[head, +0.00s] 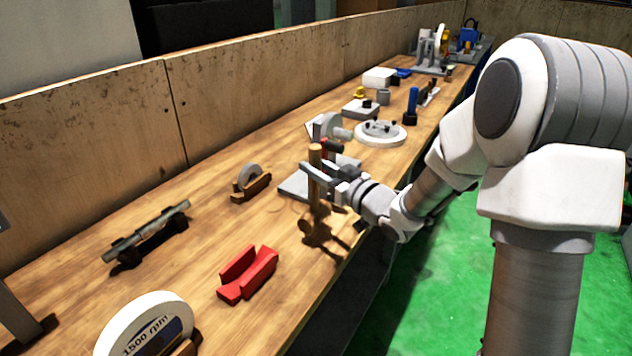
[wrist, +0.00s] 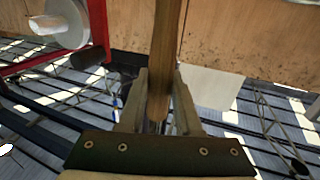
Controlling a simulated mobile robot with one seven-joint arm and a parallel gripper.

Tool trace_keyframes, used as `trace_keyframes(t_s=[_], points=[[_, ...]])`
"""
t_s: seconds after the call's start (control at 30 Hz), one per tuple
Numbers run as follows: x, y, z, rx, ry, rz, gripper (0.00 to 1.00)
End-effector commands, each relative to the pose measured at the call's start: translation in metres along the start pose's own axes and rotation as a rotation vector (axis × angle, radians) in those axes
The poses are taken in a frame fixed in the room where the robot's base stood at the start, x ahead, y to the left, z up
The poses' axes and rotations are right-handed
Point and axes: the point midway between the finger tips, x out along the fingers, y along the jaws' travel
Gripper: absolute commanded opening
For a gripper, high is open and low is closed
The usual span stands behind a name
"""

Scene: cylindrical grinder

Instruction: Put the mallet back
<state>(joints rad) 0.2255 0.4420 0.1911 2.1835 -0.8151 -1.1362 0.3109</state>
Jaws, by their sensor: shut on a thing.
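My gripper (head: 318,178) is above the bench near its front edge, shut on the mallet's wooden handle (head: 315,160). The handle stands about upright in the head view. A brown shape (head: 316,232) shows at its lower end; I cannot tell whether it is the mallet's head or something behind it. In the wrist view the handle (wrist: 166,50) runs from the top edge down between the two fingers of my gripper (wrist: 160,95). A red two-walled cradle (head: 248,276) stands empty on the bench, left of and nearer than my gripper.
On the wooden bench (head: 215,205) are a white disc (head: 150,325), a grey bar on dark supports (head: 148,235), a small wheel in a wooden stand (head: 250,182) and a grey-based device (head: 297,186) beside my gripper. Bare wood lies between them. A panelled wall (head: 90,175) runs behind.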

Motion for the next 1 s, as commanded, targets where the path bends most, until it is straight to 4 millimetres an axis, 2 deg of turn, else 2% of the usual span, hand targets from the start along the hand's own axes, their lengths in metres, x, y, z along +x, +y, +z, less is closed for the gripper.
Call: trace_keyframes(t_s=[0.1, 0.2, 0.6, 0.63, 0.77, 1.0], points=[[0.000, 0.000, 0.021, 0.004, -0.003, 0.000, 0.00], [0.000, 0.000, 0.033, 0.003, -0.001, 0.000, 0.00], [0.000, 0.001, 0.037, 0.000, 0.001, 0.001, 0.00], [0.000, 0.000, 0.036, 0.000, -0.001, 0.001, 0.38], [0.000, 0.001, 0.036, 0.000, -0.001, 0.001, 0.61], [0.000, 0.001, 0.036, 0.000, -0.001, 0.001, 0.63]])
